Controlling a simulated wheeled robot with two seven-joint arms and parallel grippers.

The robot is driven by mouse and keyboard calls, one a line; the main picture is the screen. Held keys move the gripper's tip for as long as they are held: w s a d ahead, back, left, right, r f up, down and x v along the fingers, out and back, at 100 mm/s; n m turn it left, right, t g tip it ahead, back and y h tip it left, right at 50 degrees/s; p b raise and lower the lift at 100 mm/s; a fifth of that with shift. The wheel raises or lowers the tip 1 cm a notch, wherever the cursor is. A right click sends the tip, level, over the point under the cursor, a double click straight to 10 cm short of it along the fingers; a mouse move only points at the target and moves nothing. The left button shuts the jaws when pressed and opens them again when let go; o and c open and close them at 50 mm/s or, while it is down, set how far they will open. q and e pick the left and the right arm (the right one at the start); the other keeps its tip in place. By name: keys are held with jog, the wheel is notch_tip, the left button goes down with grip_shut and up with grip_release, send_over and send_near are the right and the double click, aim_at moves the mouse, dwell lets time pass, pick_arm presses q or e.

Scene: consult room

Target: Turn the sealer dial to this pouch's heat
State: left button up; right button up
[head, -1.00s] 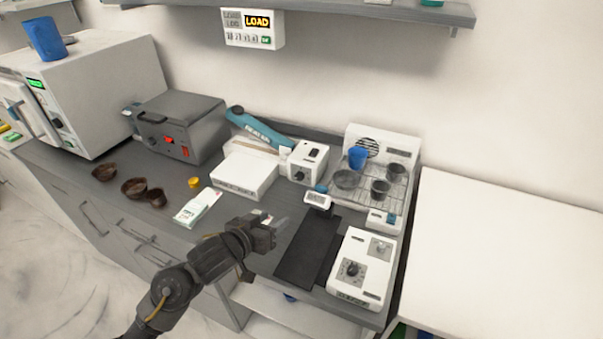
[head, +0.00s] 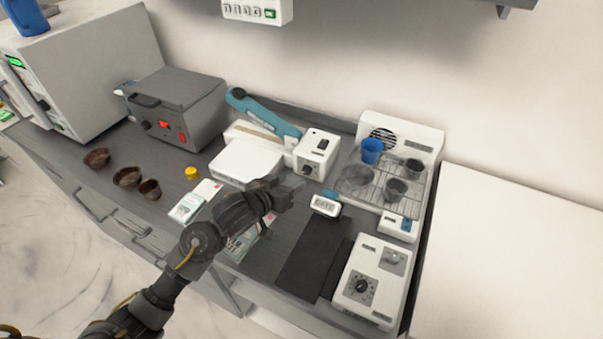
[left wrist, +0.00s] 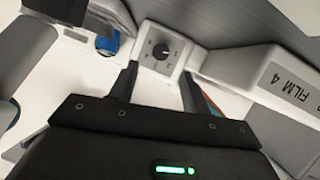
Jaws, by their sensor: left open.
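The sealer has a teal lever arm (head: 262,115), a white base (head: 245,163) and a white control box (head: 318,152) with a small dark dial (head: 308,169). My left gripper (head: 296,186) is open and empty, just in front of the control box. In the left wrist view its fingers (left wrist: 160,74) point at the dial face, apart from the knob. A pouch-like packet (head: 243,243) lies partly hidden under my left arm.
A small white display (head: 325,206) stands near the gripper. A wire rack (head: 372,187) with cups is behind. Brown bowls (head: 127,177) sit left.

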aim_at(305, 172)
pick_arm(q)
jog(key=x, duration=0.6)
jog(key=shift+a, duration=0.1)
jog(key=shift+w+d+f+p, duration=0.3)
jog(key=shift+w, duration=0.25)
pick_arm(e)
jog(key=shift+w+a+r, duration=0.1)
jog(key=shift+w+r, duration=0.25)
jog(key=shift+w, duration=0.4)
pick_arm(q)
jog(key=shift+c, duration=0.5)
pick_arm(e)
jog(key=shift+s, duration=0.1)
pick_arm(q)
jog(key=c, duration=0.9)
jog(key=m+y, duration=0.2)
jog(key=shift+s+d+r+m+t, duration=0.1)
jog(key=shift+d+m+t, duration=0.05)
jog(key=shift+m+t, duration=0.25)
jog(key=shift+d+m+y+p, duration=0.1)
jog(key=shift+m+y+p, duration=0.4)
jog(key=shift+m+p, duration=0.35)
pick_arm(e)
jog(key=shift+r, duration=0.8)
pick_arm(q)
jog(key=shift+t, duration=0.3)
